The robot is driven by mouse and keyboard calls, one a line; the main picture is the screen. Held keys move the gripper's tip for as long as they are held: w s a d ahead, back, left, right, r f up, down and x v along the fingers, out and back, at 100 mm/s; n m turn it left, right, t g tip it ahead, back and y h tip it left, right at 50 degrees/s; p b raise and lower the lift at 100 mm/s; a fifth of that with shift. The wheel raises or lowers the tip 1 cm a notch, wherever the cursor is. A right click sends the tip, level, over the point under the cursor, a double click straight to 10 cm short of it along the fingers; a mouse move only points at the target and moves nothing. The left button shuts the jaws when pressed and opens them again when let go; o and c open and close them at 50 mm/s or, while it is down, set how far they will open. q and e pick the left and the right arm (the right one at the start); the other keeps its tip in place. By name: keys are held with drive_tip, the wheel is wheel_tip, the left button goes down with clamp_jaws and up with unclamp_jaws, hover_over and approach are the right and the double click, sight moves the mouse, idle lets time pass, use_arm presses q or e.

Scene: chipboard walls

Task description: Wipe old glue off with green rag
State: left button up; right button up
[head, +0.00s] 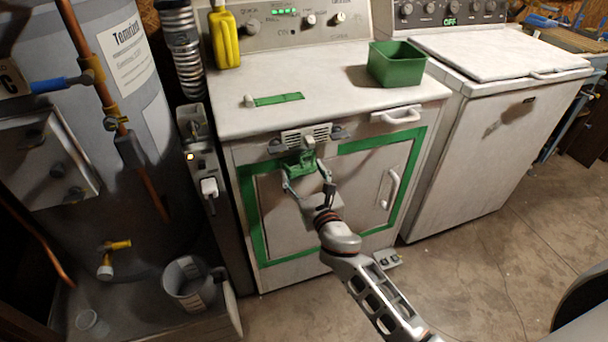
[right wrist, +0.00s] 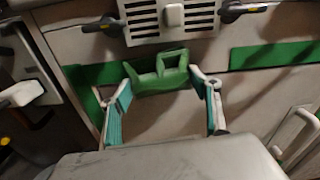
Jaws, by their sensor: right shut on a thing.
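My right gripper (head: 305,174) is in front of the upper door area of the white dryer (head: 240,115). Its two fingers, with teal pads, are wide apart but closed on the sides of a green piece with loop-like openings, which I take for the green rag (head: 300,160). In the right wrist view the rag (right wrist: 158,80) sits between the fingertips of the gripper (right wrist: 164,88), just below a vent. I cannot tell whether it touches the panel. A green band (head: 250,210) frames the door. Old glue cannot be made out clearly. My left gripper is not in view.
A green bin (head: 396,65) and a yellow bottle (head: 224,38) stand on the dryer. A slatted vent (right wrist: 172,20) juts out above the rag. A washer (head: 490,125) stands at right, a tank (head: 80,130) at left. A grey bucket (head: 190,285) is at lower left.

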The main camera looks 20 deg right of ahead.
sight(317, 171)
drive_tip(key=shift+w, duration=0.25)
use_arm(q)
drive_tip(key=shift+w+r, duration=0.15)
use_arm(e)
drive_tip(key=shift+d, duration=0.1)
drive_tip(key=shift+d+r+p, duration=0.1)
drive_tip(key=shift+d+p, duration=0.2)
drive_tip(key=shift+d, duration=1.55)
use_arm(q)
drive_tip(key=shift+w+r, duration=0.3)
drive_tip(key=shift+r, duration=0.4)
use_arm(e)
drive_tip(key=shift+w, duration=0.1)
drive_tip(key=shift+a, duration=1.8)
drive_tip(key=shift+a+r, duration=0.1)
drive_tip(key=shift+a, duration=0.2)
drive_tip(key=shift+c, duration=0.9)
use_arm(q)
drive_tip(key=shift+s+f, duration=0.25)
